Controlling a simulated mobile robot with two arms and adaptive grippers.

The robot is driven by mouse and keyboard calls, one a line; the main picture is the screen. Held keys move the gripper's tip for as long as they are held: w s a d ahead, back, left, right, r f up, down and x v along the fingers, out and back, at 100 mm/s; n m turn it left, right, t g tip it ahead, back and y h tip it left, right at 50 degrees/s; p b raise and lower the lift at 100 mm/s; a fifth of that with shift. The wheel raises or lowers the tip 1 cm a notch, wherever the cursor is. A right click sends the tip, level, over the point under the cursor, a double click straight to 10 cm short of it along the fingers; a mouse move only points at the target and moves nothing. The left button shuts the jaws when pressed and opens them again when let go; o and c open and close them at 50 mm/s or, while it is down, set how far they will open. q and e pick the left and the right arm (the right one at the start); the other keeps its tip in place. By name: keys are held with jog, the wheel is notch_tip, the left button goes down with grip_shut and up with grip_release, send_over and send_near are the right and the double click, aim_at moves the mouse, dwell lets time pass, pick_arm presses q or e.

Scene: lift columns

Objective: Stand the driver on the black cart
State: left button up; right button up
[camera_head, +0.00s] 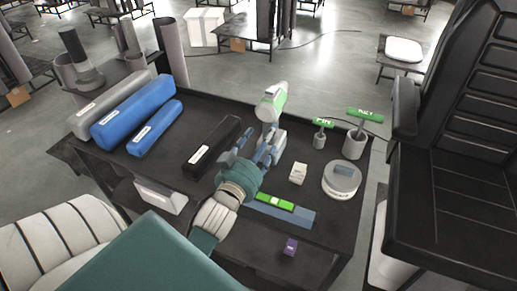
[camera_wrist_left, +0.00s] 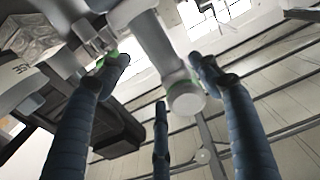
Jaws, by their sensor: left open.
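The driver (camera_head: 271,101), a white and green tool with a grey lower part, appears to stand upright on the black cart (camera_head: 222,98). My left gripper (camera_head: 256,146) is low at the driver's near left side, with its blue fingers spread. In the left wrist view, the open fingers (camera_wrist_left: 165,75) are spread with a pale cylindrical part of the driver (camera_wrist_left: 160,50) beyond and between them. Whether any finger touches it cannot be told. My right gripper is not in view.
Blue rolls (camera_head: 135,112) and a black box (camera_head: 212,146) lie left on the cart. A white box (camera_head: 298,173), a round tin (camera_head: 341,179), green-handled tools in cups (camera_head: 355,145), a green level (camera_head: 268,201) and a purple box (camera_head: 290,247) are right and in front.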

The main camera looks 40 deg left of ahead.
pick_arm(q)
jog(key=v, duration=0.4)
dwell(0.6)
